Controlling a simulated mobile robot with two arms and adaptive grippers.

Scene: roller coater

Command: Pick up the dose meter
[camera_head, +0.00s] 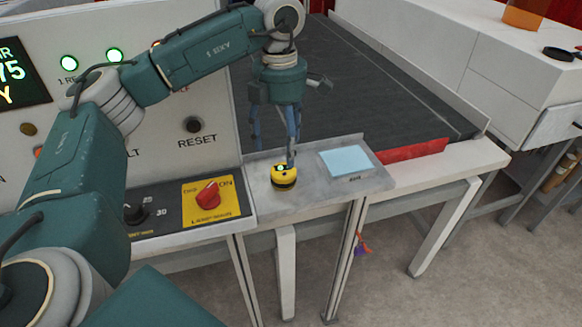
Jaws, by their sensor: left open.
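The small yellow and black rounded device (284,177), which looks like the dose meter, sits on the grey metal shelf (318,186) near its left end. A small green light shows on its top. My left gripper (276,150) points down just above and behind it, with its fingers apart. One fingertip shows right at the top edge of the device; I cannot tell whether it touches. Nothing is held. My right gripper is not in view.
A light blue pad (345,161) lies on the shelf right of the device. A dark conveyor belt (385,85) with a red end strip (412,151) lies behind.

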